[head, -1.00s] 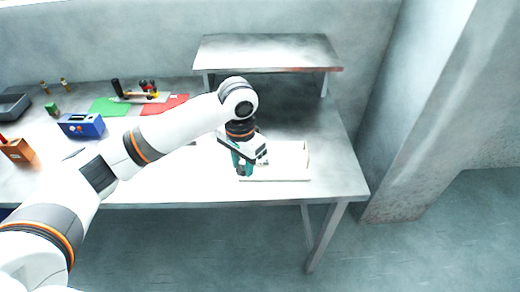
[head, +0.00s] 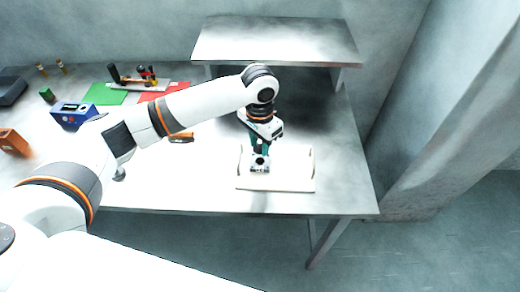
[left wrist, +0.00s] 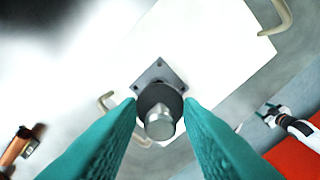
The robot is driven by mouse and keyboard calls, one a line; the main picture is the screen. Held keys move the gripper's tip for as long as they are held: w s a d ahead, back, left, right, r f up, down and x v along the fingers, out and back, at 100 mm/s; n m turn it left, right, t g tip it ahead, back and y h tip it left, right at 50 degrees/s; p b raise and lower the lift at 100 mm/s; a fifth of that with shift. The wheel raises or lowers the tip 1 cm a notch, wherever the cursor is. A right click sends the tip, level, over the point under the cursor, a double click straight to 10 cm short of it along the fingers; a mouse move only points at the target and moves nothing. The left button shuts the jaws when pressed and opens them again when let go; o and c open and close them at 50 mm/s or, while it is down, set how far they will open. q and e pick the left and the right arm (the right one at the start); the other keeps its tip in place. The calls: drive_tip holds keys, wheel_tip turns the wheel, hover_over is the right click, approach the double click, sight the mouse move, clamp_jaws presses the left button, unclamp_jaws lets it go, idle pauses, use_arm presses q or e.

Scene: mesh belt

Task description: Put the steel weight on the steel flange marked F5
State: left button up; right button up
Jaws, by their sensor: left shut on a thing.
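My left gripper (head: 261,153) is over the left part of a white board on the table. In the left wrist view its two teal fingers (left wrist: 160,102) are shut on the steel weight (left wrist: 159,124), a round silver knob above a dark, wider body. A square steel flange plate (left wrist: 158,71) with corner holes shows behind the weight, lying on the white board. The weight hides the flange's middle and lower part, so I cannot tell whether the two touch. No F5 marking is readable. My right gripper is out of view.
The white board (head: 290,183) has tan handles (left wrist: 275,18). A raised shelf (head: 275,42) stands behind it. To the left lie a red mat (head: 178,93), a green mat (head: 103,94), a blue box (head: 75,114) and an orange block (head: 13,141). The table's front edge is close to the board.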

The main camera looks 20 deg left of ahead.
sight(260, 148)
use_arm(q)
wheel_tip(260, 148, down, 4)
drive_tip(key=shift+w+r, duration=0.1)
drive_tip(key=shift+w, duration=0.05)
drive_tip(key=shift+f, duration=0.2)
drive_tip(key=shift+f+p, duration=0.25)
drive_tip(key=shift+p, duration=0.05)
drive_tip(key=shift+f, duration=0.2)
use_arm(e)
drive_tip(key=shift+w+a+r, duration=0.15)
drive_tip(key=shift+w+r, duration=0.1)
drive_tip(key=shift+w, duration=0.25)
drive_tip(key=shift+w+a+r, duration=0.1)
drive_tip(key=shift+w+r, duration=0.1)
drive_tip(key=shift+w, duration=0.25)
use_arm(q)
drive_tip(key=o, duration=1)
drive_tip(key=shift+f, duration=0.1)
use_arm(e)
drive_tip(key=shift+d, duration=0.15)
